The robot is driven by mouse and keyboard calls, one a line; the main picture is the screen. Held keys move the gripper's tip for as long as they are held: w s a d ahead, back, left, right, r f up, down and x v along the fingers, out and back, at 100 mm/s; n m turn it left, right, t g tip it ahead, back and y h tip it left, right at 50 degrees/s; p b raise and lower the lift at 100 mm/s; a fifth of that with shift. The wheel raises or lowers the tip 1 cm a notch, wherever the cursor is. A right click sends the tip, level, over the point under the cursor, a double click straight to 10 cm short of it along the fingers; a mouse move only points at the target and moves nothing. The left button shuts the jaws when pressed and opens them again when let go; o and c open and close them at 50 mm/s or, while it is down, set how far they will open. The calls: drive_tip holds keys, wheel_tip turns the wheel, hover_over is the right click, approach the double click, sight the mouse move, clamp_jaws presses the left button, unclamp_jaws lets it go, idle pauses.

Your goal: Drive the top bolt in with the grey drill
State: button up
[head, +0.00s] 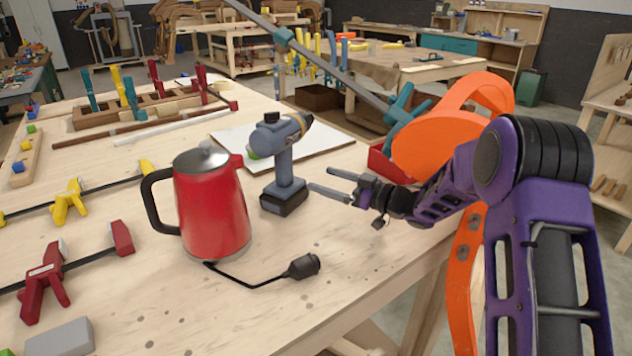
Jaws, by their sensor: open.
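The grey drill (283,163) stands upright on its black battery base on the wooden workbench, its yellow-ringed chuck end pointing to the right. My gripper (330,183) is open and empty just to the right of the drill's handle. Its two thin fingers point left toward the drill; whether one touches it I cannot tell. An orange curved form (455,130), perhaps a chair part, stands at the right, partly behind my purple arm. I cannot make out a top bolt on it.
A red kettle (211,205) stands close to the drill's left, with a black plug and cord (270,272) in front. A white board (325,148) lies behind the drill. Clamps (45,283) lie along the left. A long bar clamp (335,70) slants above the bench.

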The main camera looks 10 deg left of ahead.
sight(289, 153)
drive_tip(key=x, duration=1.1)
drive_tip(key=shift+a, duration=0.4)
clamp_jaws()
drive_tip(key=shift+r+p, duration=1.3)
drive_tip(key=shift+r, duration=0.95)
